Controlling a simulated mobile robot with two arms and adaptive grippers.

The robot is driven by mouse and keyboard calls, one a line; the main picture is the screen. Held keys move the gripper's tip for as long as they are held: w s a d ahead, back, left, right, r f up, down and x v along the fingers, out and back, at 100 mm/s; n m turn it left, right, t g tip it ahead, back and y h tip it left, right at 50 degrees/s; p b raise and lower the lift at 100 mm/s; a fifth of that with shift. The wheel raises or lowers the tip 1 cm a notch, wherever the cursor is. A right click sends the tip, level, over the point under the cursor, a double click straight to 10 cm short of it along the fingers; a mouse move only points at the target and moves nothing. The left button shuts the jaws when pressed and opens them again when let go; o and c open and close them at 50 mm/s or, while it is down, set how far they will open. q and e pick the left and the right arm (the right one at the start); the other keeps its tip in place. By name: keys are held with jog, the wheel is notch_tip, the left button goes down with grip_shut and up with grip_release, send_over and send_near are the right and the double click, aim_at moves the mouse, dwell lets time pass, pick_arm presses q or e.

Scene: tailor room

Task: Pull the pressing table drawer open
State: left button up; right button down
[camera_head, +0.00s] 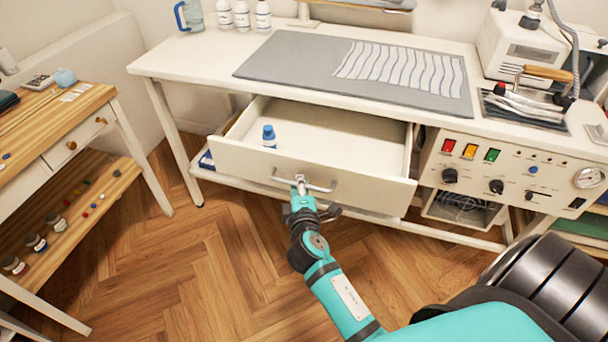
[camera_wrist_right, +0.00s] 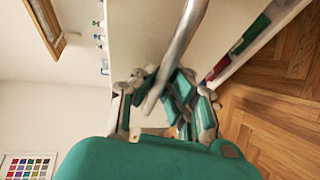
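The pressing table (camera_head: 185,62) is white, with its drawer (camera_head: 235,158) pulled well out towards me. A small blue-capped bottle (camera_head: 269,137) stands inside the drawer near its front. The metal bar handle (camera_head: 324,187) runs across the drawer front; it also crosses the right wrist view (camera_wrist_right: 182,40). My left gripper is not in view.
A grey pressing mat (camera_head: 290,55) with striped cloth (camera_head: 400,68) lies on the tabletop. A control panel (camera_head: 515,172) is right of the drawer. A wooden side table (camera_head: 60,125) stands at left. The wooden floor (camera_head: 180,260) between is clear.

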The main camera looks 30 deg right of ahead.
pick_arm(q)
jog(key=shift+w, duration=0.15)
pick_arm(e)
jog(key=shift+s+a+r, duration=0.1)
jog(key=shift+s+a, duration=0.2)
jog(key=shift+a, duration=0.15)
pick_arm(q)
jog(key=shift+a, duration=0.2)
pick_arm(e)
jog(key=c, duration=1.4)
grip_release()
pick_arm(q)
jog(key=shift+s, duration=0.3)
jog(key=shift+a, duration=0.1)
pick_arm(e)
jog(key=v, duration=0.7)
jog(key=shift+s+a, duration=0.1)
jog(key=shift+s, duration=0.2)
